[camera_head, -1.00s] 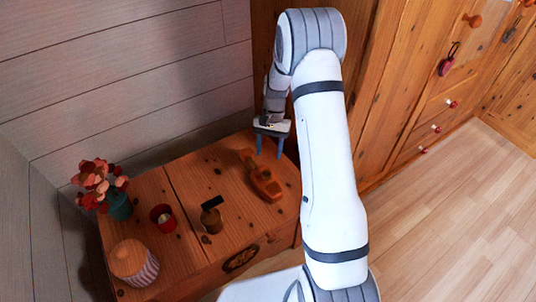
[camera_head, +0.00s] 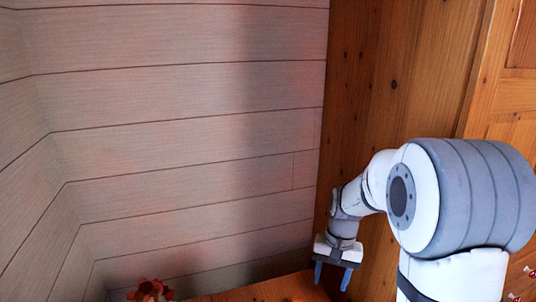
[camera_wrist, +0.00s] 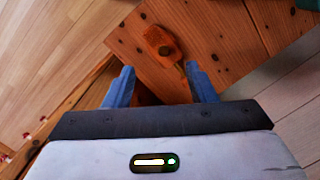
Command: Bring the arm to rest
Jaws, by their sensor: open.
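My gripper (camera_head: 332,275) is at the lower right of the head view, in front of the wooden wardrobe side. Its two blue fingers are apart with nothing between them. In the wrist view my gripper (camera_wrist: 160,87) points down over the wooden chest top (camera_wrist: 214,35). An orange-brown wooden object (camera_wrist: 162,43) lies on the chest beyond the fingertips, apart from them.
The wooden wardrobe (camera_head: 390,90) stands close behind and beside my arm. A plank wall (camera_head: 180,130) fills the left. Red flowers (camera_head: 150,290) show at the bottom edge.

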